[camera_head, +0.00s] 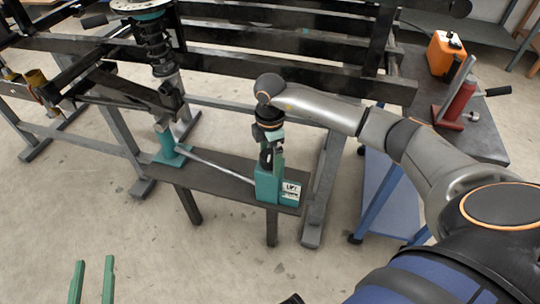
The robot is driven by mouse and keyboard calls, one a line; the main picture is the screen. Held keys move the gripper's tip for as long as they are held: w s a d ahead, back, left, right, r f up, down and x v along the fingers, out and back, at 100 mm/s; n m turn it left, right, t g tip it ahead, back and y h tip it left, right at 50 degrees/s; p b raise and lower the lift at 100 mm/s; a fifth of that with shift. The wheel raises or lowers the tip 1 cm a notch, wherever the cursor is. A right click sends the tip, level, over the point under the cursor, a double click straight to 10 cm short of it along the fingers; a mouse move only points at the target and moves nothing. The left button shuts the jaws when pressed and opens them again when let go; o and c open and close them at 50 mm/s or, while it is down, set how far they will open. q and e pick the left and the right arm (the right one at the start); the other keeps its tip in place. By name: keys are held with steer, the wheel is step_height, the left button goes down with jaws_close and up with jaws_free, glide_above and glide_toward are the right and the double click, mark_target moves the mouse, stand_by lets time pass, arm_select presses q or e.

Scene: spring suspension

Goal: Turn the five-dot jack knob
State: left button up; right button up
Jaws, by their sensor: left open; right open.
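A teal jack box (267,185) with a white "LIFT" label (291,190) stands at the right end of a low dark bench. My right gripper (272,163) points down at the top of this box, with its jaws open. A dark part shows between its fingers, but I cannot tell whether it is the knob or whether the fingers touch it. No dots can be made out. My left gripper (92,268) shows as two teal fingers, well apart and empty, over the floor at the bottom left.
A silver bar (215,167) runs along the bench (228,180) to a teal stand (172,152) under the spring strut (155,45). Dark frame rails (270,67) lie behind. A side table on the right carries a red bottle jack (458,100) and an orange can (445,55).

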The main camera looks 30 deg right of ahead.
steer(key=c, duration=1.4)
